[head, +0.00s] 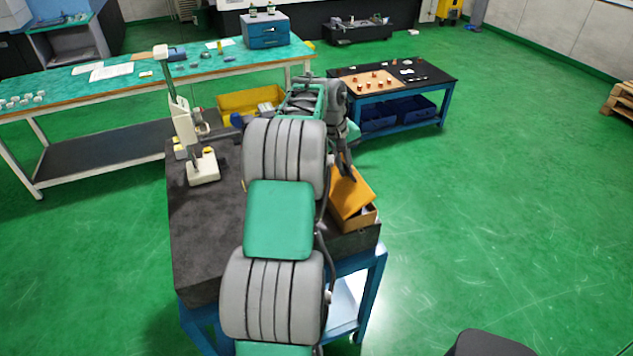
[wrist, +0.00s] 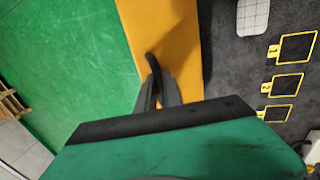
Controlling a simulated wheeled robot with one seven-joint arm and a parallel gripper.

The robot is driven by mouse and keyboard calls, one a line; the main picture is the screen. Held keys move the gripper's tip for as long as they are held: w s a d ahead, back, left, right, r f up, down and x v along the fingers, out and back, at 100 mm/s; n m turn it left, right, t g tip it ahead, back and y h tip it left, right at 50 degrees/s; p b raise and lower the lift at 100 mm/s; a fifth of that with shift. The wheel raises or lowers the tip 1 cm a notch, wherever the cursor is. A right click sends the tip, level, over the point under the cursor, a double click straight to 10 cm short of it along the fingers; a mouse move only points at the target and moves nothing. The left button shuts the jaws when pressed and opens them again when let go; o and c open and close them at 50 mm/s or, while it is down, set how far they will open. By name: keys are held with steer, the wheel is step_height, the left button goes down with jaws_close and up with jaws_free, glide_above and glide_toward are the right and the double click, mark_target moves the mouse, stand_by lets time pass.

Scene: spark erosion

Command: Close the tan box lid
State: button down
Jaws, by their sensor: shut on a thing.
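The tan box (head: 360,222) stands at the right front corner of the dark work table. Its orange-tan lid (head: 350,192) is raised and tilted over it, with a gap at the right side where something pale shows inside. My gripper (head: 347,172) is at the lid's upper part, its fingers closed together. In the wrist view the lid (wrist: 180,40) runs upward as a long strip, and my gripper's dark fingertips (wrist: 157,82) are shut against it. The exact grip spot on the lid is partly hidden by the fingers.
The dark table (head: 208,240) also carries a white stand-like device (head: 202,170) at left. A yellow bin (head: 245,100) lies behind my arm. A black-topped blue table (head: 400,82) stands behind at right. Open green floor (head: 500,210) lies right of the box.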

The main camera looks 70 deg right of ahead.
mark_target(354, 170)
steer(key=shift+s+d+f, duration=0.25)
steer(key=shift+s, duration=0.05)
steer(key=shift+s+d+f, duration=0.5)
steer(key=shift+d+f, duration=0.05)
steer(key=shift+f, duration=0.1)
steer(key=shift+s+d+f, duration=0.2)
steer(key=shift+s+f, duration=0.05)
steer(key=shift+f, duration=0.2)
steer(key=shift+s+d+f, duration=0.2)
steer(key=shift+f, duration=0.2)
steer(key=c, duration=1.6)
jaws_free()
steer(key=shift+o, duration=0.2)
steer(key=shift+r, duration=3.55)
